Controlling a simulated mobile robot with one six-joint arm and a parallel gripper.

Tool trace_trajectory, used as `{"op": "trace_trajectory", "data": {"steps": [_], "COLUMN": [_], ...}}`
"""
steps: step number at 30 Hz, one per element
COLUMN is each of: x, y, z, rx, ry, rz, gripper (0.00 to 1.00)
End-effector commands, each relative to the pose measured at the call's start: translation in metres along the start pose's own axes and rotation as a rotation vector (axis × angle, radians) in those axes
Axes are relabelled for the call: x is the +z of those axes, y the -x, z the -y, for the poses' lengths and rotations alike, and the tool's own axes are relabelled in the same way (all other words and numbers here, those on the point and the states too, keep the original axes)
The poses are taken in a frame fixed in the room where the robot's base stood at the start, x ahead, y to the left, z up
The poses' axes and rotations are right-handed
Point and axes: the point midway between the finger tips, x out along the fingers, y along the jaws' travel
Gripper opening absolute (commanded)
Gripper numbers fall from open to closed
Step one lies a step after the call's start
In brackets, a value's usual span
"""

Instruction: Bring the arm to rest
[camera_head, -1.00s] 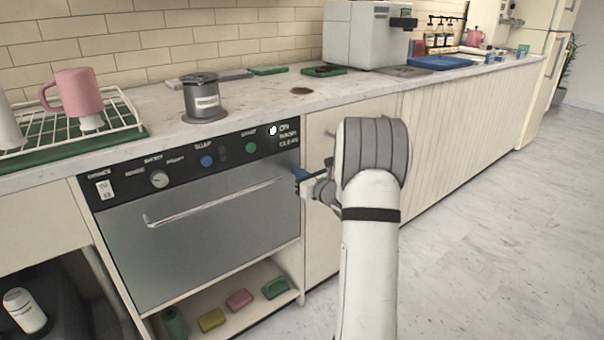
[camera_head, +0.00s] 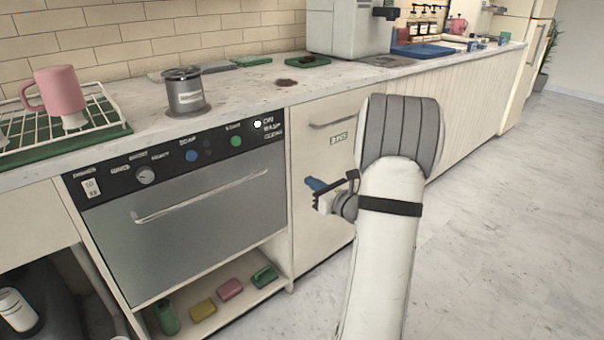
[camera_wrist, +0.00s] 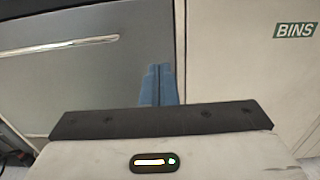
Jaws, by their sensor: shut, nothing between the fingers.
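My white arm with a grey ribbed joint stands upright at the right of the gripper and hides part of the cabinet front. The fingers appear apart from the cabinet face, though the exact gap cannot be told.
The dishwasher (camera_head: 190,225) has a protruding handle (camera_head: 200,197); it is closed. The bins door (camera_head: 318,225) is beside it. On the counter are a grey canister (camera_head: 184,93), a pink mug (camera_head: 60,91) on a rack and a coffee machine (camera_head: 345,28). The floor at right (camera_head: 500,210) is clear.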

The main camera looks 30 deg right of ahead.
Motion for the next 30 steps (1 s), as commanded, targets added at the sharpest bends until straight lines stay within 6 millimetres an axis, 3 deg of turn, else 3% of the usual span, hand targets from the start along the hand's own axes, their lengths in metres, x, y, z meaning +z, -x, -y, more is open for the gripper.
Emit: {"op": "trace_trajectory", "data": {"steps": [8,11,14,17,20,21,24,27,30], "x": [0.001,0.013,0.041,0.079,0.117,0.130,0.158,0.183,0.207], "y": [0.006,0.003,-0.003,-0.005,0.007,0.016,0.045,0.080,0.117], "z": [-0.002,-0.016,-0.055,-0.117,-0.186,-0.212,-0.266,-0.305,-0.329], "rx": [0.004,0.046,0.163,0.353,0.581,0.675,0.897,1.108,1.303], "ry": [0.002,0.028,0.103,0.239,0.422,0.506,0.721,0.953,1.202], "rz": [0.000,-0.012,-0.047,-0.100,-0.156,-0.176,-0.218,-0.244,-0.258], "gripper": [0.00,0.00,0.00,0.00,0.00,0.00,0.00,0.00,0.00]}}
